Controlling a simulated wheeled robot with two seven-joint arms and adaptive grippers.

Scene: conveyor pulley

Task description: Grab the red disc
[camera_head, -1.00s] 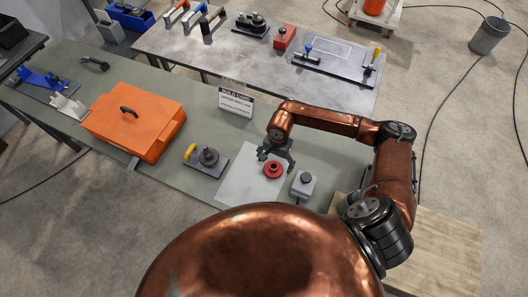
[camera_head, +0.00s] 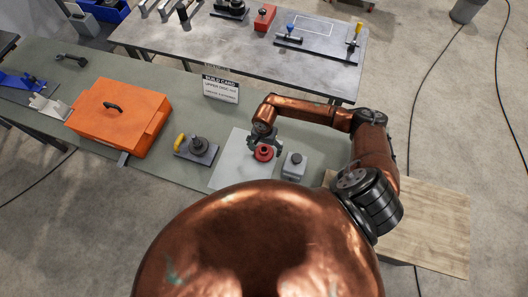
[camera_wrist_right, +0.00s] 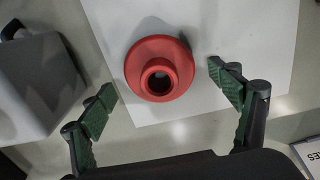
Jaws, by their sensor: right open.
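The red disc (camera_head: 264,153) lies on a white sheet (camera_head: 228,172) on the green-grey table. It has a raised round hub with a hole, clear in the right wrist view (camera_wrist_right: 160,68). My right gripper (camera_head: 264,146) is right at the disc in the head view. In the right wrist view its two green-padded fingers (camera_wrist_right: 165,90) are spread wide, one on each side of the disc's near edge. Nothing is between the pads, and they look apart from the disc. My left gripper is not in view.
A grey block with a dark knob (camera_head: 293,166) stands just right of the disc. A grey base with a black part and yellow handle (camera_head: 196,150) sits left of the sheet. An orange case (camera_head: 118,117) and a build card (camera_head: 220,89) stand farther off.

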